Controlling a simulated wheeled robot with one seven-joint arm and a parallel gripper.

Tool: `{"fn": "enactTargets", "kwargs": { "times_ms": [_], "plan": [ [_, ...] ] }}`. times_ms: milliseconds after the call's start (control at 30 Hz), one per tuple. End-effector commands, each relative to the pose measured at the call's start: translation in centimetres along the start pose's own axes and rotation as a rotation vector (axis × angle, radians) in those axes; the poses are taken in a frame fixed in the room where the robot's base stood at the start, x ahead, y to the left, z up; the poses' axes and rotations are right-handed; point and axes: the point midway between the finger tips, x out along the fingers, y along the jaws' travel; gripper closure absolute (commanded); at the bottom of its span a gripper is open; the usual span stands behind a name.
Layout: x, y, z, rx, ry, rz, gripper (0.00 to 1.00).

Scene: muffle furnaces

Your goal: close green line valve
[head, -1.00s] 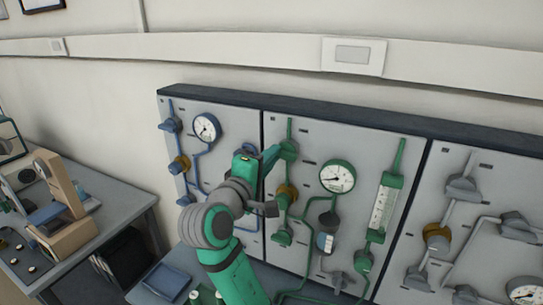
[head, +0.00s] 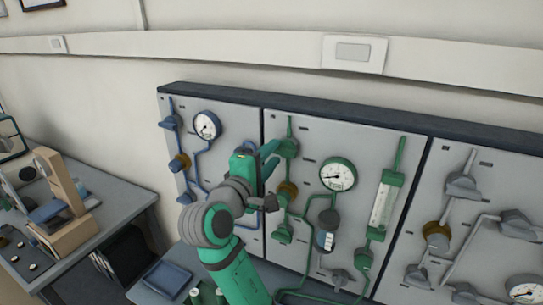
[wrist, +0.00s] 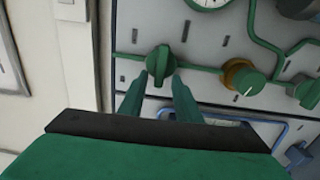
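The green line (head: 290,127) runs down the middle panel. Its top valve has a green knob (head: 288,148), which also shows in the wrist view (wrist: 160,62). There its ridge stands roughly crosswise to the horizontal-looking pipe. My gripper (head: 274,155) is at this knob. In the wrist view, my gripper (wrist: 159,76) has its two green fingers apart, one on each side of the knob's lower end. I cannot tell whether they touch it. A brass regulator (wrist: 242,77) and another green knob (wrist: 309,93) sit further along the line.
The green panel also bears a round gauge (head: 338,176) and a flowmeter (head: 383,205). A blue-line panel (head: 228,150) stands to the left and a grey-line panel (head: 480,240) to the right. A blue tray (head: 167,280) lies on the bench below.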

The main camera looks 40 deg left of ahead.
Motion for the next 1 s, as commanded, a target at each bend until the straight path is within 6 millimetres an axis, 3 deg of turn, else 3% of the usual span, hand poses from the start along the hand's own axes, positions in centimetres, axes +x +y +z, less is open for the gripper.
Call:
{"fn": "enactTargets", "kwargs": {
  "times_ms": [233,367,800,1000],
  "plan": [
    [-0.1,0.1,0.0,0.001,0.0,0.002,0.7],
    [-1.2,0.1,-0.1,0.001,0.001,0.003,0.7],
    [-8.9,0.1,-0.1,0.001,0.003,0.002,0.7],
    [-10.6,0.0,0.0,0.001,0.002,0.001,0.7]
  ]
}}
